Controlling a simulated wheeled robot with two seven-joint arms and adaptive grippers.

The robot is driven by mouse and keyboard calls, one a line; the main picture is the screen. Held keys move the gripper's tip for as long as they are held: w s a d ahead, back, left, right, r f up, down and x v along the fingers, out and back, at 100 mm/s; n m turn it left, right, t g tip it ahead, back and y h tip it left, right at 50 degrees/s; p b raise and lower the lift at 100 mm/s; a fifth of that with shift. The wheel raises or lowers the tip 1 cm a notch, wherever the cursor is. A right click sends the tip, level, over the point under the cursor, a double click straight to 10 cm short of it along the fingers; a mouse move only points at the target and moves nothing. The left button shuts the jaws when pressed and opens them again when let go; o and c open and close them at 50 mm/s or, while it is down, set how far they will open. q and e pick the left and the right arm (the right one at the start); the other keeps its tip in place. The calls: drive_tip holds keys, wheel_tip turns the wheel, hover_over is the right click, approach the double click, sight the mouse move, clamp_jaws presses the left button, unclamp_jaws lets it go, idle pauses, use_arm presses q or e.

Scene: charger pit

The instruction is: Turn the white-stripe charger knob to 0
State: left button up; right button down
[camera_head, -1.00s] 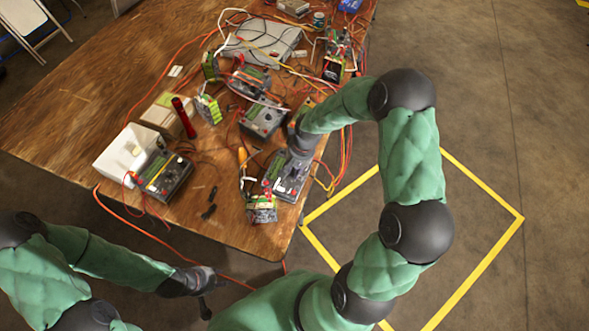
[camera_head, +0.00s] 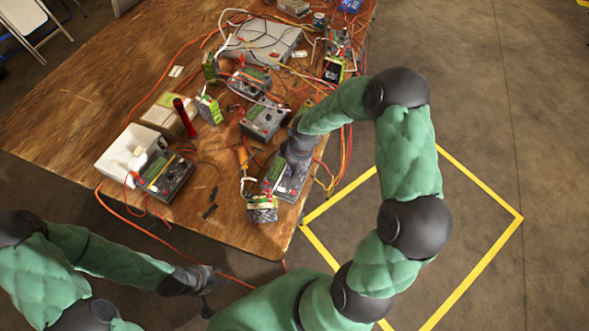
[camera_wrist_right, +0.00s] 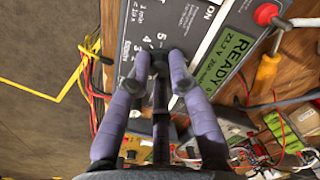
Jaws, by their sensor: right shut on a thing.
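A grey charger (camera_head: 293,188) lies near the right edge of the table. In the right wrist view the charger (camera_wrist_right: 203,45) shows a lit green READY display, the word ON and a dial scale with numbers. My right gripper (camera_head: 293,163) is over this charger. Its fingertips (camera_wrist_right: 158,84) are closed around the dark knob (camera_wrist_right: 159,62), which is mostly hidden between them.
Other chargers stand on the table (camera_head: 85,95), one at the left (camera_head: 168,177) and one behind (camera_head: 264,121). Battery packs, a red cylinder (camera_head: 185,117), an orange-handled screwdriver (camera_wrist_right: 266,72) and loose cables crowd around. The floor right of the table is clear.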

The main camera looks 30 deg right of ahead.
idle(0.4)
drive_tip(key=c, duration=1.1)
unclamp_jaws()
drive_tip(key=shift+r, duration=0.1)
drive_tip(key=r, duration=0.4)
drive_tip(key=d+r, duration=0.1)
drive_tip(key=r, duration=0.2)
drive_tip(key=s+r, duration=0.1)
drive_tip(key=r, duration=0.3)
drive_tip(key=shift+d+r, duration=0.15)
drive_tip(key=shift+r, duration=0.2)
